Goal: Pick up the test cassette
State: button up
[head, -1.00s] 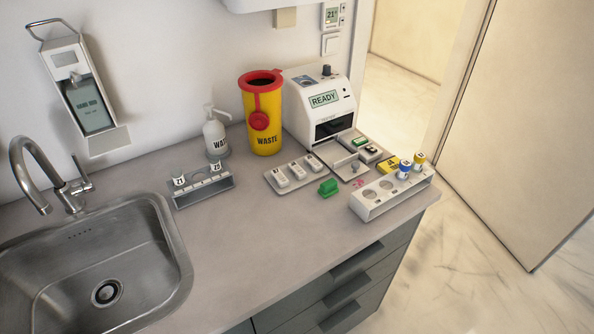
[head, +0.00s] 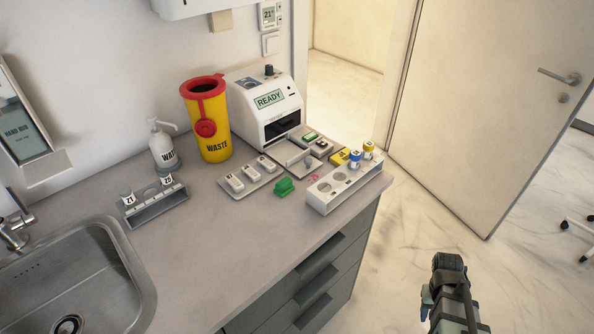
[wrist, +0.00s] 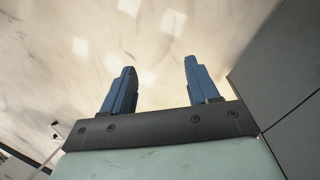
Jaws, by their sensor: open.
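Several white test cassettes, among them the left one (head: 235,183), the middle one (head: 251,174) and the right one (head: 266,164), lie in a row on a grey tray (head: 238,194) on the counter. My gripper (wrist: 158,82) is open and empty in the wrist view, its two blue fingers apart over a blurred, pale marbled floor. No cassette shows in that view. In the head view, part of my arm stands at the lower right, out past the counter's end and well away from the tray. My fingertips cannot be made out there.
A white rack (head: 330,201) with blue- and yellow-capped vials stands near the counter's end. A white analyser (head: 262,103) reading READY and a yellow waste bin (head: 207,125) stand behind. The sink (head: 85,270) is at left.

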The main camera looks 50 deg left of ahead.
jog(key=w+a+r+n+t, duration=0.3)
jog(key=a+r, duration=1.1)
jog(key=r, duration=0.3)
jog(key=s+a+r+n+y, duration=0.1)
jog(key=s+a+r, duration=0.2)
jog(key=a+r, duration=0.3)
jog(key=s+a+r+n+t+y, duration=0.1)
jog(key=s+a+r, duration=0.2)
jog(key=a+r, duration=0.4)
jog(key=s+a+r+n+t+y, duration=0.1)
jog(key=s+a+r, duration=0.1)
jog(key=a+r, duration=0.5)
jog(key=shift+s+r+n, duration=0.15)
jog(key=shift+s+r, duration=0.05)
jog(key=shift+r, duration=0.45)
jog(key=shift+s+r+n, duration=0.15)
jog(key=shift+s+r, duration=0.05)
jog(key=shift+r, duration=0.4)
jog(key=s+a+r+n+g+y, duration=0.2)
jog(key=s+a, duration=0.4)
jog(key=a, duration=0.4)
jog(key=n+g+y, duration=0.1)
jog(key=n+g, duration=0.1)
jog(key=n, duration=0.1)
send_near(251, 171)
jog(key=shift+x, duration=4.25)
jog(key=shift+c, duration=0.4)
grip_shut()
